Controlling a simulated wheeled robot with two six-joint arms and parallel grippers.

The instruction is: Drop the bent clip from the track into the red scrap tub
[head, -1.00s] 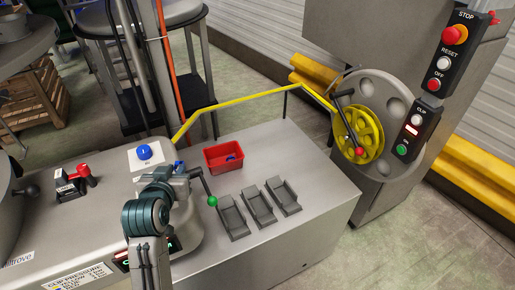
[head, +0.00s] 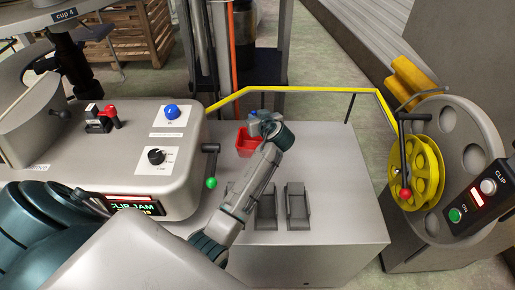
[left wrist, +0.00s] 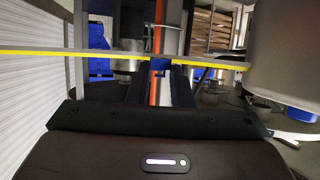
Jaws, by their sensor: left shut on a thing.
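The red scrap tub (head: 245,144) sits on the grey bench top in the head view, partly hidden by my left gripper. My left gripper (head: 258,122) is over the tub's rear right part, its fingers hard to make out from here. In the left wrist view the fingers (left wrist: 161,84) are close together, with a small blue patch between their tips. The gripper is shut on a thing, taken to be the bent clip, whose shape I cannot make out. My right gripper is not in view.
A yellow rail (head: 300,89) runs behind the tub. A green-knobbed lever (head: 211,183) stands left of it. The machine's display (head: 130,205) reads CLIP JAM. A yellow wheel (head: 415,172) stands at right.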

